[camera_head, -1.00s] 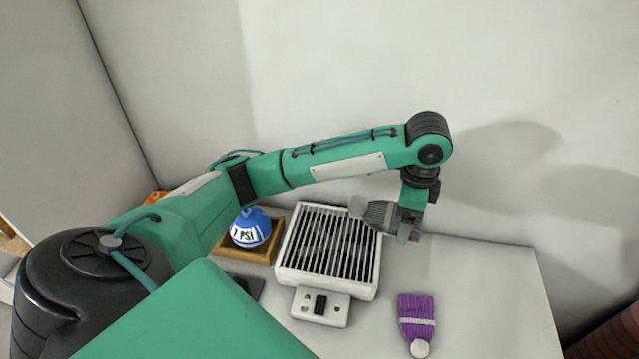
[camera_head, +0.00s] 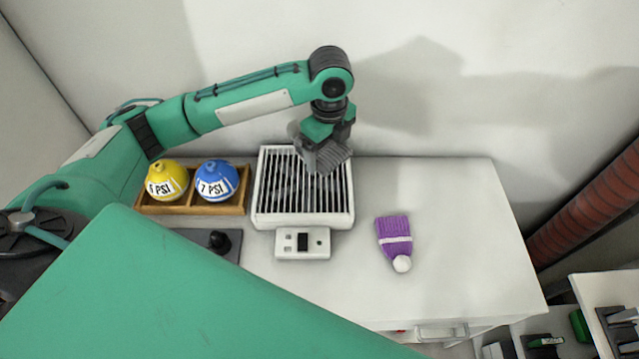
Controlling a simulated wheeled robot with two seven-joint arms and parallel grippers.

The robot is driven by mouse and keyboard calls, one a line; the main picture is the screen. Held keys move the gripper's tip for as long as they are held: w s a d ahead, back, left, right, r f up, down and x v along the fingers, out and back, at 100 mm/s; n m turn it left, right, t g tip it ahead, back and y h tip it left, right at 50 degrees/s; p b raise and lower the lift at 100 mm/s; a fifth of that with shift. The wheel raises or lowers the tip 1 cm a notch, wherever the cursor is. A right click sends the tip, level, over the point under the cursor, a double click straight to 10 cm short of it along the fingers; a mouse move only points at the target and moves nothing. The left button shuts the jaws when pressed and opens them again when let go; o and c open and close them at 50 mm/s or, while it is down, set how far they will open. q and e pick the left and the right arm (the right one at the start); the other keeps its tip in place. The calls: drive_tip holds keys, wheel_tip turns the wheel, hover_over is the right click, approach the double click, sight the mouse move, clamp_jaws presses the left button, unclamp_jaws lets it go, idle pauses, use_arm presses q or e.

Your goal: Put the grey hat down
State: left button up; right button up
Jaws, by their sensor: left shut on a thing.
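The grey hat (camera_head: 333,158) is a small ribbed knit thing, partly hidden by my left gripper (camera_head: 319,158). The left gripper points down and is shut on the hat. It holds the hat over the back right part of a white slatted device (camera_head: 303,226); I cannot tell whether the hat touches the slats. My right gripper is not in view.
A purple hat (camera_head: 394,236) with a white pom-pom lies right of the device. A wooden tray (camera_head: 195,208) at left holds a yellow ball (camera_head: 166,180) and a blue ball (camera_head: 216,180). The white tabletop (camera_head: 455,225) is clear at right.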

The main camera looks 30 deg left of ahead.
sight(326, 197)
use_arm(q)
wheel_tip(326, 197, down, 15)
drive_tip(key=shift+r+p, duration=0.1)
drive_tip(key=shift+p, duration=0.6)
drive_tip(key=o, duration=0.9)
wheel_tip(326, 197, up, 12)
drive_tip(key=shift+r+b, duration=0.1)
drive_tip(key=shift+b, duration=0.8)
